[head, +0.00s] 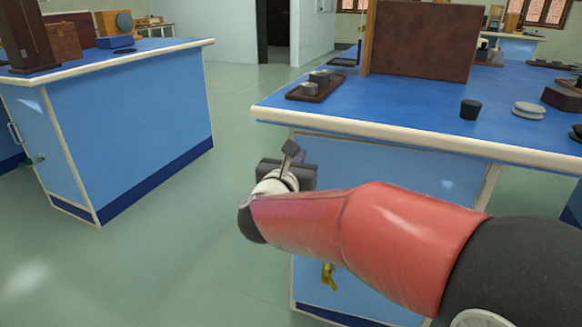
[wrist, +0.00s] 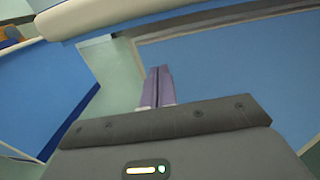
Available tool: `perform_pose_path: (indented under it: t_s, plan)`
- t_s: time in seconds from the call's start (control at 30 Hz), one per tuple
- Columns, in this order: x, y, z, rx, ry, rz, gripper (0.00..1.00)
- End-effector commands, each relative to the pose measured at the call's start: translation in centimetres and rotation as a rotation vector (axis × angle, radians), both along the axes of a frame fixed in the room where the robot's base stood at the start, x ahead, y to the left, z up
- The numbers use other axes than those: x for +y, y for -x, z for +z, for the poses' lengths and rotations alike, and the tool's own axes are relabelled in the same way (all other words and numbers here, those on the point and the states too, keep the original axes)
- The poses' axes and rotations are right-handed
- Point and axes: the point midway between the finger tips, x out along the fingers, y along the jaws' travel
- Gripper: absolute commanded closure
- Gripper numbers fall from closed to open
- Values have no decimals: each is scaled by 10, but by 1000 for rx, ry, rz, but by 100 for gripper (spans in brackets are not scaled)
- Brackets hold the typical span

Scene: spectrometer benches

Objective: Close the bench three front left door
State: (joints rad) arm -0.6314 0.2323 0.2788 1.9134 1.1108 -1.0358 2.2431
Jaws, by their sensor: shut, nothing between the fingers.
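The nearer bench (head: 380,134) on the right has a blue top with a cream edge. Below it is a light blue front panel (head: 440,172), partly hidden behind my arm. A yellow key or tag (head: 328,277) hangs low on that front. I cannot tell which panel is the front left door or how far it stands open. My gripper (head: 290,148) is just below the bench top, by its left corner. In the wrist view my fingers (wrist: 158,88) are together and empty, with a blue panel (wrist: 240,75) to their right; contact is unclear.
A second blue bench (head: 140,120) stands at the left, with a handle (head: 14,133) on its front. Green floor (head: 215,190) is clear between the benches. A small tray (head: 316,88) with weights and a dark cylinder (head: 470,109) stand on the nearer bench.

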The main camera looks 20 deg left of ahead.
Motion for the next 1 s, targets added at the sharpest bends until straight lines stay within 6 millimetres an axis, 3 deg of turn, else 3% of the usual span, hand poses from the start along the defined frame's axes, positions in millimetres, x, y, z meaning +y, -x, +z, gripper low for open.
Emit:
perform_pose_path:
  t_s: [0.2,0.57,0.8,1.0]
  plan:
    - [0,-15,0,0,1,0,100]
    - [0,-17,-1,0,0,0,100]
    - [2,-56,-4,0,-2,-1,100]
    - [1,-68,1,-3,0,-1,100]
